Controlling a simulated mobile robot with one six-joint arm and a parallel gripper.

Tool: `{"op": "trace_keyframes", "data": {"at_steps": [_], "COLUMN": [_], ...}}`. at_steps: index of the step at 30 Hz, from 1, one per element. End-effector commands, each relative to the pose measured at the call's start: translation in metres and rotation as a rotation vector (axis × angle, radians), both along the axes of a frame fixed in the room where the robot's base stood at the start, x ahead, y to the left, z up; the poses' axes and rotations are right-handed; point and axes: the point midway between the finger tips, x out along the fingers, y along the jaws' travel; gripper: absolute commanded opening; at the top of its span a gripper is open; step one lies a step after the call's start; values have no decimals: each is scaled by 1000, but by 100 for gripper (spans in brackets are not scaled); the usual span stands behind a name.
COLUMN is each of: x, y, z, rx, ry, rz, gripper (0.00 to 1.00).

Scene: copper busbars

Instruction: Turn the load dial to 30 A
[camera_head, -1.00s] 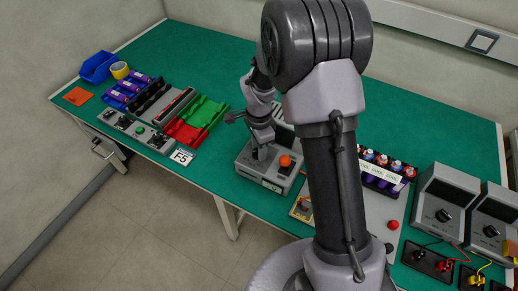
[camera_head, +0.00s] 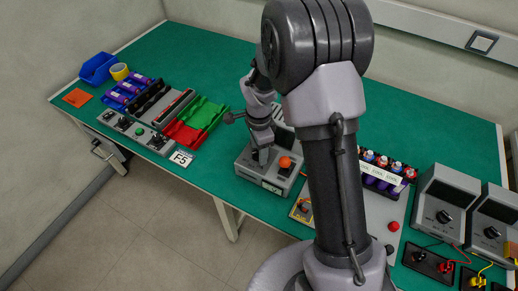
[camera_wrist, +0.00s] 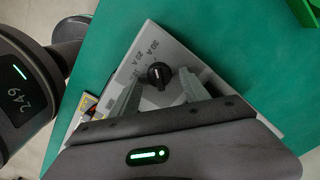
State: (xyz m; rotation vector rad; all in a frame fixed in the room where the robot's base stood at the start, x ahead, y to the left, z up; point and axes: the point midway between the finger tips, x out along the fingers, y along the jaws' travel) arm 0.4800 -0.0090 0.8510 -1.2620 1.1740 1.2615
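The load dial (camera_wrist: 159,75) is a round black knob on the sloped face of a grey box (camera_wrist: 184,50) in the wrist view. Scale marks including 30 A (camera_wrist: 152,47) and 20 A are printed beside it; the knob's exact setting is hard to read. My gripper (camera_wrist: 163,78) is open, with one grey finger on each side of the knob and visible gaps between. Whether the fingers are level with the knob is unclear. In the head view my gripper (camera_head: 261,153) is over the left part of the grey box (camera_head: 270,180), largely covering the dial.
An orange round knob (camera_head: 285,162) stands on the same box, close to my gripper. Red (camera_head: 182,133) and green (camera_head: 206,115) trays lie to the left. Grey meters (camera_head: 442,205) with wired terminals stand at right.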

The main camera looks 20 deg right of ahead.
Motion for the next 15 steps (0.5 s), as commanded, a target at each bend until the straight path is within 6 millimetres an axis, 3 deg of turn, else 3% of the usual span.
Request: {"op": "trace_keyframes", "data": {"at_steps": [5,15], "x": [0,1], "y": [0,0], "z": [11,122], "rx": [0,0], "ry": [-1,-4], "rz": [0,0], "gripper": [54,54]}}
